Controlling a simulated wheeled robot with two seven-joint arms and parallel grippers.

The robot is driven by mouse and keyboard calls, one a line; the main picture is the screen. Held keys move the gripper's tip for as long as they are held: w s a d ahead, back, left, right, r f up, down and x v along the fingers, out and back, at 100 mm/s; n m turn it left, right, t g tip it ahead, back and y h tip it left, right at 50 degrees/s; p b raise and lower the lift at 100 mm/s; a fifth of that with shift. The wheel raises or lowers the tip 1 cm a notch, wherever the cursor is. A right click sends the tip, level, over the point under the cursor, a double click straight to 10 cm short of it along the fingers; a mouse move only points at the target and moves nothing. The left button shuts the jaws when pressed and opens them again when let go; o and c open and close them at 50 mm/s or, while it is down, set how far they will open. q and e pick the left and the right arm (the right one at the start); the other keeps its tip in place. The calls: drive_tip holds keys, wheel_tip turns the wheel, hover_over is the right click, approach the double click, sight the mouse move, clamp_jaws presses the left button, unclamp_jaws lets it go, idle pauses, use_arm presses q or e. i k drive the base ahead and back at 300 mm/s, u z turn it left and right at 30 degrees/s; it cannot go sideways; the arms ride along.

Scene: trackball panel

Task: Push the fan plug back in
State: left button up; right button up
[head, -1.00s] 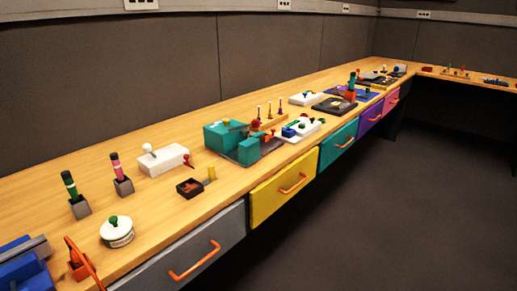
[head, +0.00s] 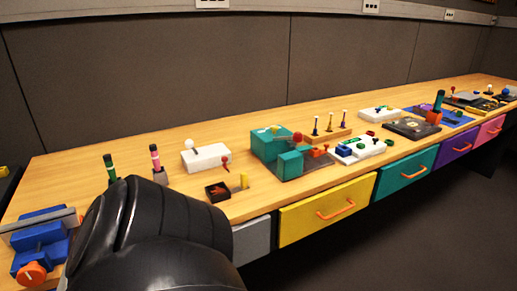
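I cannot make out a fan, a fan plug or a trackball clearly enough to name them. White outlet plates sit on the grey wall rail, one at the top (head: 212,3), one further right (head: 371,6) and a smaller one (head: 449,15). No plug shows in them at this size. A white panel with blue and green parts (head: 362,149) lies on the wooden bench. A large black part of my own body fills the bottom left and hides some of the bench. Neither gripper's fingers show.
The wooden bench (head: 105,221) runs along a dark wall. A blue and grey vise-like device (head: 42,243) is at left. A white box (head: 205,157), a teal machine (head: 268,145) and a black plate (head: 412,128) stand along it. Coloured drawers, including a yellow one (head: 327,208), line the front.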

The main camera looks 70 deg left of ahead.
sight(224, 159)
drive_tip(key=i, duration=0.55)
drive_tip(key=u, duration=3.55)
